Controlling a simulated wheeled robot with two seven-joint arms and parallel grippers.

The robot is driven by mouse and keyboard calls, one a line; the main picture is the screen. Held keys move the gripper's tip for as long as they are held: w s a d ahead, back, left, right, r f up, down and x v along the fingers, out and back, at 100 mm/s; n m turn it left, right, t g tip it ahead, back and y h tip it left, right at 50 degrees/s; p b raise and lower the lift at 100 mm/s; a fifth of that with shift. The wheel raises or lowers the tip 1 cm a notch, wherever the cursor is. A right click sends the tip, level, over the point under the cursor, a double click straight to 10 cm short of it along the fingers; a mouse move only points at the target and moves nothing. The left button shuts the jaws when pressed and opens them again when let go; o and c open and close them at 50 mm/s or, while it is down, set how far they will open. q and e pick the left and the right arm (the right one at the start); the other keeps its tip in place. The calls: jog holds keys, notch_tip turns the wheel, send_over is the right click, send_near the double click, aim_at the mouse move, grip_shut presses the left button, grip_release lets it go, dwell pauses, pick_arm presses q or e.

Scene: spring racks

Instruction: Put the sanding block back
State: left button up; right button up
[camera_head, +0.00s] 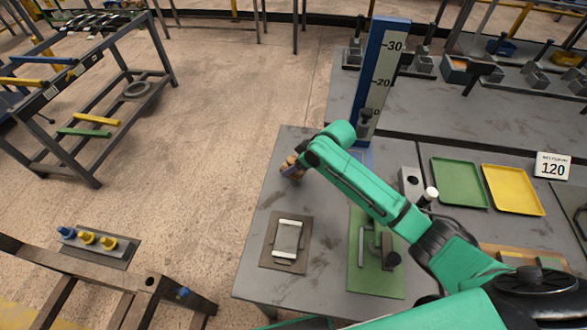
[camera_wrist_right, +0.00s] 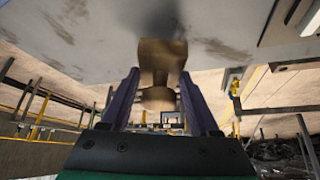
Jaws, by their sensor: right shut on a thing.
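My right gripper (camera_head: 293,168) is at the table's far left edge. It is shut on a tan-brown piece, which I take to be the sanding block (camera_wrist_right: 160,58). In the right wrist view the block sits between the two dark fingers of the right gripper (camera_wrist_right: 160,100), with a narrower neck and a rounded knob below its wide part. The grey table (camera_wrist_right: 110,30) is close to the block, with a dark shadow there; I cannot tell if they touch. In the head view the block is mostly hidden by the gripper. My left gripper is not in view.
A pale framed piece (camera_head: 288,236) lies on a brown mat (camera_head: 269,252) nearer me. A green board (camera_head: 372,284) with grey fixtures is to its right. A blue scale post (camera_head: 372,75) stands behind the arm. Green (camera_head: 458,183) and yellow (camera_head: 512,190) trays lie right.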

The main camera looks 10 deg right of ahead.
jog(key=shift+s+f, duration=0.15)
jog(key=shift+f, duration=1.3)
jog(key=o, duration=1.3)
pick_arm(q)
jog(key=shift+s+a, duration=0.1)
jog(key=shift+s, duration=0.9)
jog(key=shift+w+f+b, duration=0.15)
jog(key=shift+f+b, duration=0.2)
jog(key=shift+b, duration=0.05)
pick_arm(e)
jog(key=v, duration=1.2)
jog(key=shift+a, duration=0.1)
